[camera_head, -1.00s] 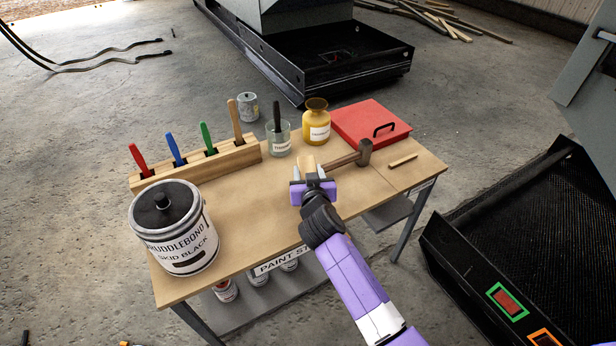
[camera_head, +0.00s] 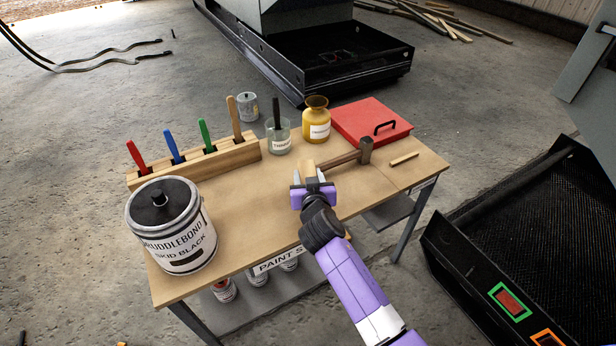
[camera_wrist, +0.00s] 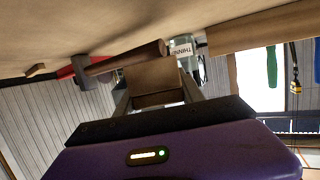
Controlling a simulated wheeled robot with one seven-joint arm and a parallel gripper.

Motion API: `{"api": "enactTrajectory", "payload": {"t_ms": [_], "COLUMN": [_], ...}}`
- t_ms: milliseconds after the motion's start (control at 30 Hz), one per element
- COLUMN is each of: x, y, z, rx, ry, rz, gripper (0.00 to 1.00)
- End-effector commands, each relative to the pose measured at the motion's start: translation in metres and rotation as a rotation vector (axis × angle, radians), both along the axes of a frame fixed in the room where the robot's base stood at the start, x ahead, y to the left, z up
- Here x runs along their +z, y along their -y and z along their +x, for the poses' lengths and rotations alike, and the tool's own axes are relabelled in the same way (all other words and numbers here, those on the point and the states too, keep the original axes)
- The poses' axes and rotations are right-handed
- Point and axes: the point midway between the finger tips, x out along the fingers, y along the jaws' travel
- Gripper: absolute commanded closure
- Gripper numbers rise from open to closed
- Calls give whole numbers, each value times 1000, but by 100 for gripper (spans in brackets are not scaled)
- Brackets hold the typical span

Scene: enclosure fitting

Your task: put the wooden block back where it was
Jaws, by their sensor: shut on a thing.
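The wooden block (camera_head: 307,165) is pale tan and sits between the fingers of my gripper (camera_head: 309,176), over the middle of the workbench near its centre. In the wrist view the block (camera_wrist: 156,77) shows between the two grey fingers of my gripper (camera_wrist: 157,88), which are shut on it. I cannot tell whether the block touches the bench top. A hammer (camera_head: 344,158) with a wooden handle lies just right of the block, its handle end close to it.
A thinner jar (camera_head: 279,138), a yellow bottle (camera_head: 316,122) and a red case (camera_head: 369,121) stand behind. A wooden rack (camera_head: 196,160) with coloured-handled tools and a large paint can (camera_head: 172,232) are left. A small wooden stick (camera_head: 404,159) lies right. The bench's front middle (camera_head: 255,215) is clear.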

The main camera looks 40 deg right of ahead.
Motion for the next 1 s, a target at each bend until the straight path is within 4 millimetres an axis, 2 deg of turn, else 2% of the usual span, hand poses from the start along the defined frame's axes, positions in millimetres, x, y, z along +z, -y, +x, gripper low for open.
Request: {"api": "enactTrajectory", "payload": {"t_ms": [67, 100, 167, 200, 533, 767, 833, 1000], "x": [1, 1, 1, 1, 2, 18, 16, 27], "y": [0, 0, 0, 0, 0, -1, -11, -33], "z": [0, 0, 0, 0, 0, -1, -14, -42], "rx": [0, 0, 0, 0, 0, 1, 2, 2], "ry": [1, 0, 0, 0, 0, 0, 0, 1], "rz": [-1, 0, 0, 0, 0, 2, 0, -1], "gripper": [100, 47, 35, 33, 33, 33, 33, 33]}}
